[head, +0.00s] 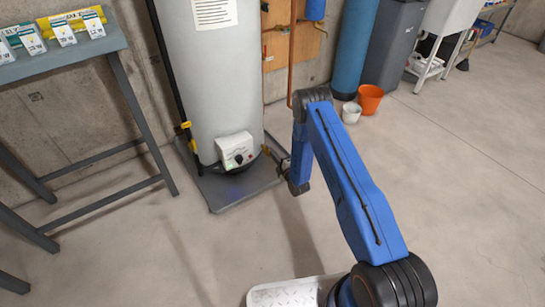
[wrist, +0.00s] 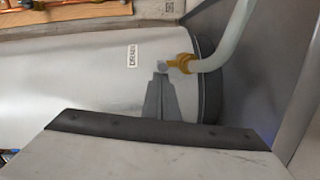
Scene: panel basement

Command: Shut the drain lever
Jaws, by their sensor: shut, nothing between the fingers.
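The grey water heater tank (head: 212,75) stands upright on a dark base plate. In the wrist view the tank (wrist: 85,85) lies sideways, with a "DRAIN" label (wrist: 132,56) beside a brass drain fitting (wrist: 182,63). A pale hose (wrist: 235,40) runs from the fitting. My gripper (wrist: 161,75) is shut and empty, its fingertips at or very near the left end of the fitting; I cannot tell whether they touch. In the head view my gripper (head: 279,163) is low at the tank's right side. The drain lever is not clearly distinguishable, and its position cannot be told.
A control box (head: 237,150) sits low on the tank's front. The base plate (head: 228,195) extends under the tank. Copper pipes (head: 292,45) rise behind my arm. A grey table (head: 70,62) stands at left; buckets (head: 369,98) stand behind at right. The front floor is clear.

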